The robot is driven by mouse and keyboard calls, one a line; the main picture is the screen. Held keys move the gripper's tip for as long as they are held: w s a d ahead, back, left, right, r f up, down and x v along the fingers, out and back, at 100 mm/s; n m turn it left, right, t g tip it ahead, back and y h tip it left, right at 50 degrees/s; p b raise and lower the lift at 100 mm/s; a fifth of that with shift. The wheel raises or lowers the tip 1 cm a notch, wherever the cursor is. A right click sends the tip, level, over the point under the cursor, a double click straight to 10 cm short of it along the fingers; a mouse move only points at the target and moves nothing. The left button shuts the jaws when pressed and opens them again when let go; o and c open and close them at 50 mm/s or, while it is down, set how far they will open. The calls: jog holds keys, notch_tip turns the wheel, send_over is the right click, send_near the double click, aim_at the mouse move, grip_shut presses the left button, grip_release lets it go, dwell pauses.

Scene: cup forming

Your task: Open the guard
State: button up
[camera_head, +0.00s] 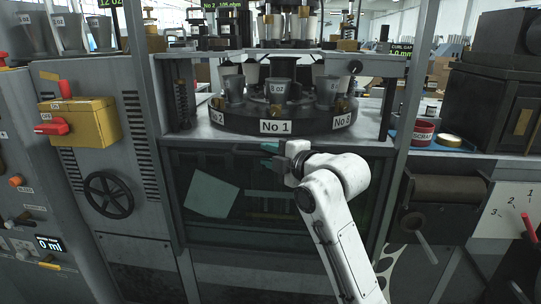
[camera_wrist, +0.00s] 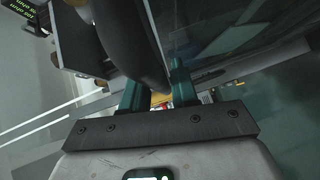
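The guard appears to be the dark, see-through panel (camera_head: 240,222) on the front of the middle machine, below the shelf with the round turret. A pale sheet shows on its left part. The space around the turret above is uncovered in front. My gripper (camera_head: 270,155) is at the panel's top edge, just under the "No 1" label, with teal fingers pointing left. In the wrist view, the fingers of my gripper (camera_wrist: 156,82) stand apart, and a dark curved piece shows beyond and partly between them. Whether they touch the panel or a handle cannot be told.
The turret (camera_head: 283,115) carries several grey cups. A yellow box with a red lever (camera_head: 80,122) and a black handwheel (camera_head: 108,194) are at left. A roller with a crank (camera_head: 440,188) is at right.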

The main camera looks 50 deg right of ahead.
jog(key=shift+o, duration=0.9)
jog(key=s+a+r, duration=0.1)
jog(key=s, duration=0.9)
jog(key=shift+s+r+p, duration=0.25)
jog(key=shift+s+p, duration=0.1)
jog(key=shift+p, duration=0.05)
jog(key=shift+a, duration=0.15)
